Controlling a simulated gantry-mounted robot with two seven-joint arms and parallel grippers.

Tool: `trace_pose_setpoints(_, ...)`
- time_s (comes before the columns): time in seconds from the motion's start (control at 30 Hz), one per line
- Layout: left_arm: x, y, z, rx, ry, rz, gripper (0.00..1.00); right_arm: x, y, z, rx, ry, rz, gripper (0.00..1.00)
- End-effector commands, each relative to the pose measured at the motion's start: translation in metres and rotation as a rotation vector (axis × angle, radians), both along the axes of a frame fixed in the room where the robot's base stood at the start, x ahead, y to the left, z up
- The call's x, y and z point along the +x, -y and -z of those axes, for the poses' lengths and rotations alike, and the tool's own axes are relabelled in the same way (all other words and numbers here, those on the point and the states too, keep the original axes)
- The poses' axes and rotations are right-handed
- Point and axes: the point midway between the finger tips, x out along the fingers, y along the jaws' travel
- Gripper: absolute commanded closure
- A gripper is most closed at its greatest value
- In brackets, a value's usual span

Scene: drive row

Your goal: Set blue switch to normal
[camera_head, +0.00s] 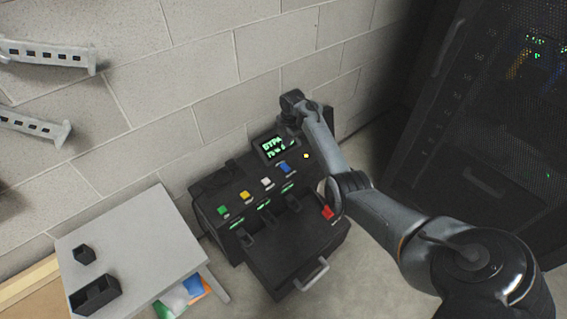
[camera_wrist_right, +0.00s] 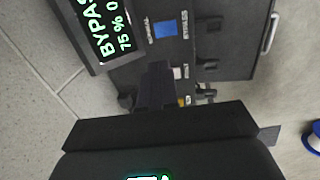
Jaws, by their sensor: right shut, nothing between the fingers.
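The blue switch (camera_head: 285,168) is the rightmost of a row of coloured switches on the black console. In the right wrist view the blue switch (camera_wrist_right: 165,29) sits between the labels NORMAL and BYPASS; its exact tilt is hard to tell. The green-lettered display (camera_head: 273,147) reads BYPASS, with 75% below, in the right wrist view (camera_wrist_right: 103,28). My right gripper (camera_head: 293,112) is above the console's back edge, behind the display, partly hidden by its own wrist. In its wrist view the dark fingers (camera_wrist_right: 156,72) are shut, empty and apart from the blue switch.
White (camera_head: 265,182), yellow (camera_head: 244,196) and green (camera_head: 223,210) switches stand left of the blue one. A red control (camera_head: 327,212) and a drawer handle (camera_head: 312,274) are at the front. A grey table (camera_head: 140,240) stands left, a dark rack (camera_head: 480,110) right, a block wall behind.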

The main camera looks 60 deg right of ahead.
Motion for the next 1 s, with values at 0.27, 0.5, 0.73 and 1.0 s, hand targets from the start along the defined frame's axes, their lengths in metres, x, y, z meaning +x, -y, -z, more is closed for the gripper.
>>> trace_pose_setpoints(0.27,0.000,0.001,0.009,-0.003,0.001,-0.002,0.57,0.001,0.000,0.013,0.001,-0.001,0.000,1.00)
trace_pose_setpoints(0.5,0.000,0.003,0.037,-0.011,0.000,-0.007,0.57,0.006,0.001,0.053,0.002,-0.003,-0.001,1.00)
trace_pose_setpoints(0.73,0.000,0.003,0.070,-0.012,-0.001,-0.008,0.57,0.011,0.003,0.096,0.001,-0.001,0.000,1.00)
trace_pose_setpoints(1.0,0.000,0.002,0.098,-0.008,-0.001,-0.005,0.57,0.016,0.005,0.128,-0.001,0.000,0.001,1.00)
